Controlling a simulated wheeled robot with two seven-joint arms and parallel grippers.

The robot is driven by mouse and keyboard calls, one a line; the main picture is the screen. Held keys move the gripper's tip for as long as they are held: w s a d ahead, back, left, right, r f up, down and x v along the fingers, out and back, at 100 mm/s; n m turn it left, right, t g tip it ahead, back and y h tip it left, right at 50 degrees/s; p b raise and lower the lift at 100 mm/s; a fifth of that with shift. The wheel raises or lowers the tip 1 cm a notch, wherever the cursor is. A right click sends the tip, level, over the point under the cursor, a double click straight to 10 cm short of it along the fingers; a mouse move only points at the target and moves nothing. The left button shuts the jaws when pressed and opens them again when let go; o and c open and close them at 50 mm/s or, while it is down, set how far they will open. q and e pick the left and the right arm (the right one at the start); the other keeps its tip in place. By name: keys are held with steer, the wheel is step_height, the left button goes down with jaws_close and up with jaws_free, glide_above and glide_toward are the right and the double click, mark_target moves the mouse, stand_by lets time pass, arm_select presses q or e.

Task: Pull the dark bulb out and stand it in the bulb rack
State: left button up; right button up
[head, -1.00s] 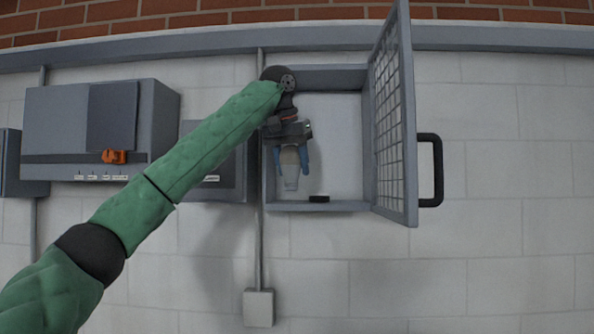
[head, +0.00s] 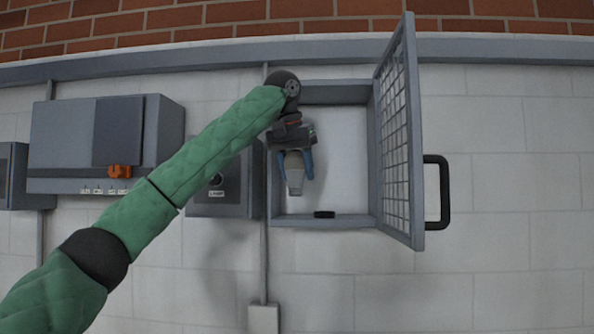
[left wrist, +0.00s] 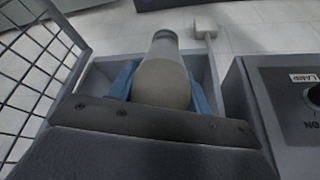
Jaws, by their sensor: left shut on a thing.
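My left gripper (head: 295,168) is in front of the open cabinet, its blue fingers pointing down. It is shut on a grey bulb (head: 294,175), one finger on each side, with the narrower end of the bulb pointing down. In the left wrist view the bulb (left wrist: 163,80) sits between the blue fingers (left wrist: 160,88). No bulb rack can be made out. My right gripper is not in view.
The cabinet (head: 320,221) has its mesh door (head: 400,135) swung open to the right, with a black handle (head: 440,190). Left of it are a grey box with a knob (head: 222,205) and a larger wall unit with an orange part (head: 120,171).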

arm_select(q)
steer(key=shift+r+p, duration=0.95)
steer(key=shift+r, duration=0.1)
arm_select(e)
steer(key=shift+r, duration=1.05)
